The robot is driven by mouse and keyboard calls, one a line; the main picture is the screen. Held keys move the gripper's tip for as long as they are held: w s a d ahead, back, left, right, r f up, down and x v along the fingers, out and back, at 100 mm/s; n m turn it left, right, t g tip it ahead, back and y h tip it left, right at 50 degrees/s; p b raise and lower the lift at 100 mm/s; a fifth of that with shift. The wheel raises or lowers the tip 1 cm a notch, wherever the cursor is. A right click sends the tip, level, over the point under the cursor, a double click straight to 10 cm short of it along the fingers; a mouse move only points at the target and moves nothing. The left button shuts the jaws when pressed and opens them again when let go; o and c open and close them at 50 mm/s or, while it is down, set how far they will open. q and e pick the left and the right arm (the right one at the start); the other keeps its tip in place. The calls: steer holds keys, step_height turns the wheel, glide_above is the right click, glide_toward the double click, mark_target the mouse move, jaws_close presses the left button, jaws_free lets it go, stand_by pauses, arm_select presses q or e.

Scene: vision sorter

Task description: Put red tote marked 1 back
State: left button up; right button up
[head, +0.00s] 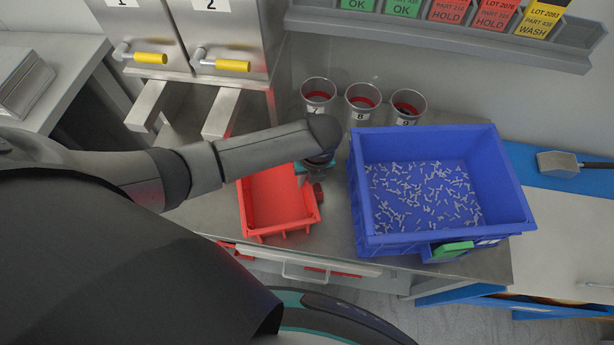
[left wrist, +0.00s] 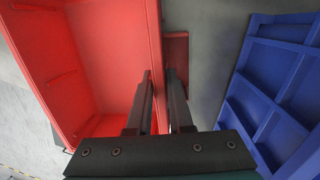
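The red tote (head: 273,199) sits on the metal bench, left of the blue crate, with its inside bare. No number shows on it. My left gripper (head: 317,170) is at the tote's right side, its fingers mostly hidden under my arm in the head view. In the left wrist view, the tote (left wrist: 105,50) fills the left half. The left gripper's fingers (left wrist: 158,90) straddle the tote's side wall with a narrow gap, one inside and one outside, and appear closed on it. My right gripper is not in view.
A blue crate (head: 373,240) with many small pale parts stands close right of the tote. Three numbered cups (head: 361,104) stand behind. Metal bins marked 1 (head: 130,30) and 2 (head: 222,35), with yellow handles, are at the back left. A scoop (head: 559,164) lies right.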

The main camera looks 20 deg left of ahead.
arm_select(q)
steer(key=o, duration=0.4)
steer(key=r, duration=0.4)
steer(key=d+r+p, duration=0.1)
steer(key=r, duration=0.3)
steer(key=r+p, duration=0.1)
steer(key=r, duration=0.3)
steer(key=shift+s+d, duration=0.15)
steer(key=shift+d, duration=0.25)
